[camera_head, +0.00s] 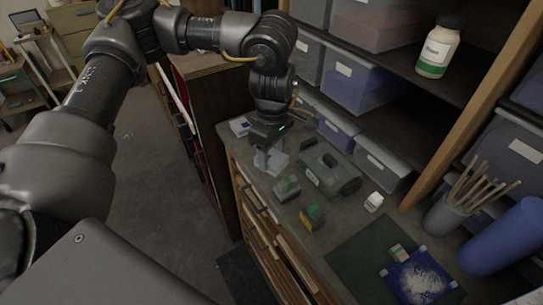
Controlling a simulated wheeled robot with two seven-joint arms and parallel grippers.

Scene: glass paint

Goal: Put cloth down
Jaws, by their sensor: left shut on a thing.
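My left arm comes in from the left and bends down over the counter. My left gripper (266,146) is at the far left part of the counter top. It is shut on a pale grey cloth (279,163), which hangs just below the fingers at the counter surface. I cannot tell whether the cloth's underside touches the counter. The fingertips are small and partly hidden by the gripper body and the cloth. My right gripper is not in view.
The counter (301,250) also bears a green-grey toolbox (328,170), small boxes (312,217), a white jar (373,202) and a dark green mat (352,262) with a blue sheet (420,280). A brush cup (443,214) stands right. Shelves with bins (362,90) rise behind.

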